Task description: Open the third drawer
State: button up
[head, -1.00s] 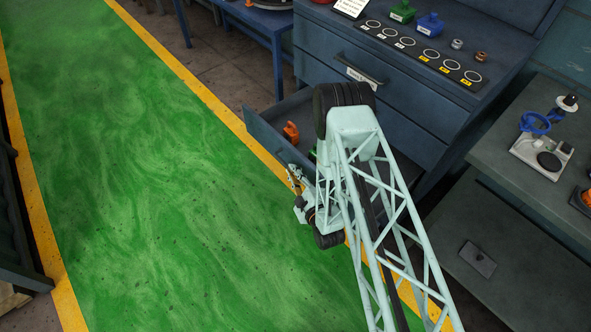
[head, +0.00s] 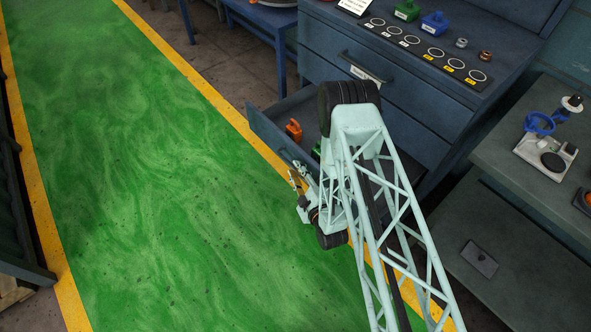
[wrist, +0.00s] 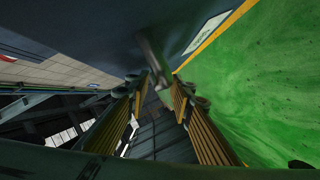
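The blue-grey cabinet (head: 405,120) has drawers stacked one below another. A low drawer (head: 270,133) is pulled out, with an orange item and a green item inside. My gripper (head: 297,178) is just in front of that drawer's front panel, low over the floor edge. In the wrist view, its two gold-padded fingers (wrist: 163,90) are apart. A grey handle bar (wrist: 154,58) shows between the fingertips, standing off the drawer front (wrist: 120,18), which has a white label. Whether the pads touch the bar is not clear. My arm hides part of the drawer.
The green floor (head: 150,180) to the left is open, edged by yellow lines. A blue table (head: 262,25) stands beyond the cabinet. A grey bench (head: 500,155) with small devices is at the right.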

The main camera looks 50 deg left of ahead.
jog(key=v, duration=1.1)
jog(key=shift+r, duration=0.15)
dwell(0.5)
